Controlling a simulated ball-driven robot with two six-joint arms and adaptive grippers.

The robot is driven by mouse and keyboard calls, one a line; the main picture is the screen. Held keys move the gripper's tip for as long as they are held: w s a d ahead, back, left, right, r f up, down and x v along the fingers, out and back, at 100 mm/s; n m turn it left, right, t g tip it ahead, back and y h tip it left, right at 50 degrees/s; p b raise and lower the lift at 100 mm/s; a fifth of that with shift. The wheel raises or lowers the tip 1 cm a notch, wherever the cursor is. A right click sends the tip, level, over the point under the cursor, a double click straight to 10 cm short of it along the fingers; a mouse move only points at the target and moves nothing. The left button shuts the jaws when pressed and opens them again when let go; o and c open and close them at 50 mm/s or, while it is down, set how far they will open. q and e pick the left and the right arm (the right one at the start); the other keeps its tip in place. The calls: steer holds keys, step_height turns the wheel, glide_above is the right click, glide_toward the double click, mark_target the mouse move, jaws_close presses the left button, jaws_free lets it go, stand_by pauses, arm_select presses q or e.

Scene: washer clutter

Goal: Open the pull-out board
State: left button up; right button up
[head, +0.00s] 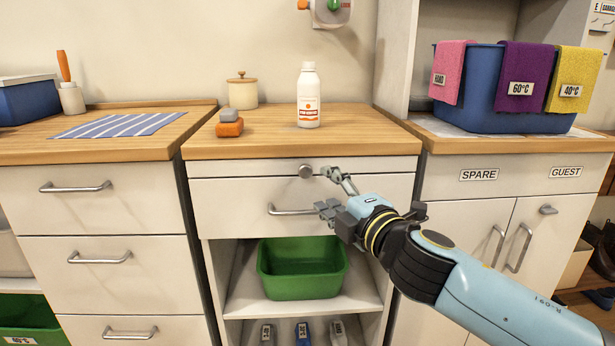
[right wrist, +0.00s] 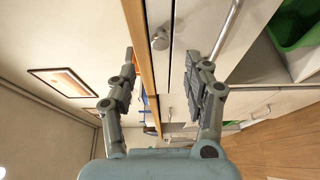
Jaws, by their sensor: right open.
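The pull-out board (head: 240,169) is the thin white strip under the wooden top of the middle cabinet. It sits flush with the cabinet front. Its round grey knob (head: 305,171) also shows in the right wrist view (right wrist: 160,38), beyond and between the fingertips. My right gripper (head: 325,190) is open and empty, just right of the knob and slightly low. In the right wrist view my right gripper (right wrist: 160,75) has its two fingers spread on either side of the board front. My left gripper is not in view.
Below the board is a drawer with a bar handle (head: 291,210), close to the lower finger. A green basin (head: 302,288) sits on the shelf below.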

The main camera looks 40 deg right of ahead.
mark_target(307, 173)
steer(key=w, duration=0.3)
steer(key=shift+w+d+r+p, duration=0.2)
steer(key=shift+w+d+p, duration=0.1)
steer(key=shift+d, duration=0.05)
steer(key=w, duration=0.4)
steer(key=shift+w+d+f, duration=0.1)
steer(key=shift+d+f, duration=0.05)
steer(key=shift+d, duration=0.15)
steer(key=shift+w, duration=0.6)
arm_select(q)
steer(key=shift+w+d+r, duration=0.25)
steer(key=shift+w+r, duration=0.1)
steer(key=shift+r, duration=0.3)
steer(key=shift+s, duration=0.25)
arm_select(e)
steer(key=shift+d+f, duration=0.1)
jaws_close()
